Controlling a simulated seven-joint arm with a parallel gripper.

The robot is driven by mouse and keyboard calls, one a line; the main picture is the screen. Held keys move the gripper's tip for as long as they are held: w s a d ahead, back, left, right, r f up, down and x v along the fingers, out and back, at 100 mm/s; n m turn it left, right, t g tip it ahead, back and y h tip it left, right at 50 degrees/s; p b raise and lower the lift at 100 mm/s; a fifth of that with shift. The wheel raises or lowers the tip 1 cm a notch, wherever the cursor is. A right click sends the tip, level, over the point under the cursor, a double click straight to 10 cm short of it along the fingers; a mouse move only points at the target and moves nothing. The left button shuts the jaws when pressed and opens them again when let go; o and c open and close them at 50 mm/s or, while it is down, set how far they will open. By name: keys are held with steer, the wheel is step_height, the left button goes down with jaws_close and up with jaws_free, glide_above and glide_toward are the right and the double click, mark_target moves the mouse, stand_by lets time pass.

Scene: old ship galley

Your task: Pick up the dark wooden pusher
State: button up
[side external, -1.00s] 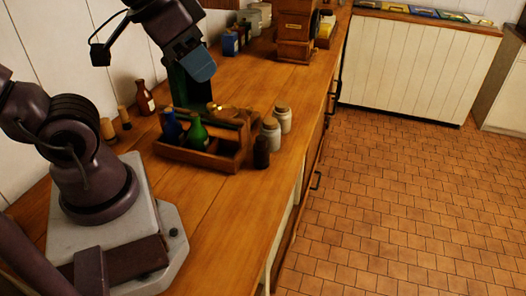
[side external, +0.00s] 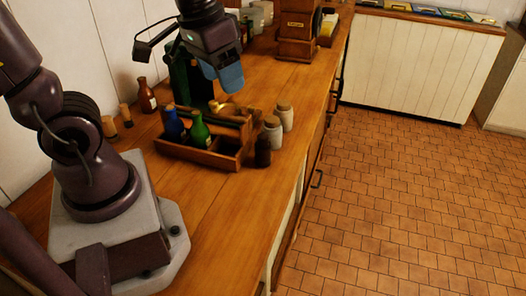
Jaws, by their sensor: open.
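My gripper (side external: 221,76), with blue fingertips, is open and empty. It hangs above the counter, behind and above the wooden bottle caddy (side external: 205,158). I cannot clearly pick out the dark wooden pusher. A small dark upright piece (side external: 263,150) stands at the caddy's right end, but I cannot tell whether it is the pusher or a bottle. A dark green upright device (side external: 180,88) stands behind the caddy, partly covered by my gripper. A small brass-coloured part (side external: 216,105) shows below my fingertips.
The caddy holds a blue bottle (side external: 174,125) and a green bottle (side external: 200,131). Two pale corked jars (side external: 285,117) stand right of it. A brown bottle (side external: 147,96) stands by the wall. A wooden box-like mill (side external: 298,35) stands farther back. The counter's front stretch is clear.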

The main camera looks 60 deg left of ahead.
steer(key=w+a+f+n+g, duration=0.3)
steer(key=w+a+f+n, duration=0.4)
steer(key=w+f+n, duration=0.25)
steer(key=n, duration=0.7)
glide_above(263, 136)
step_height(263, 136, down, 9)
steer(key=shift+d+f, duration=0.15)
steer(key=shift+a+f, duration=0.2)
steer(key=shift+f, duration=2.55)
steer(key=c, duration=1.1)
